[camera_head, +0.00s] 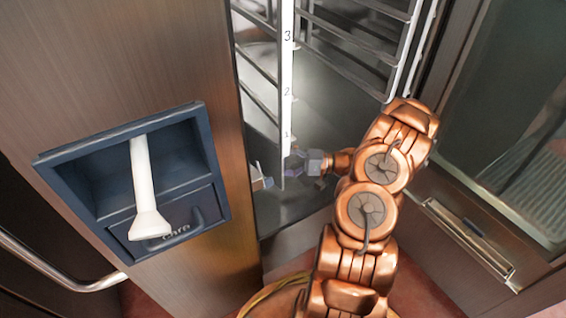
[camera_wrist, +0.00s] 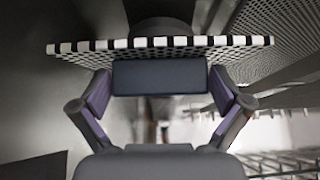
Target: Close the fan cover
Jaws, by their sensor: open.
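My gripper (camera_head: 297,165) reaches into the cabinet, past the white rack upright, which hides part of it in the head view. In the wrist view, my gripper (camera_wrist: 160,91) is open, its two purple-padded fingers spread apart. A dark block (camera_wrist: 160,77) lies between the fingertips; I cannot tell whether it is held or touched. Just beyond and above it runs a panel edge with black-and-white checks (camera_wrist: 160,42). This looks like the edge of a perforated panel, probably the fan cover. How far the cover stands open cannot be told. The cover is not clear in the head view.
Wire racks (camera_head: 355,40) fill the cabinet above my arm. A glass door (camera_head: 510,130) stands open at right. In the wrist view, mesh (camera_wrist: 285,35) fills the upper right.

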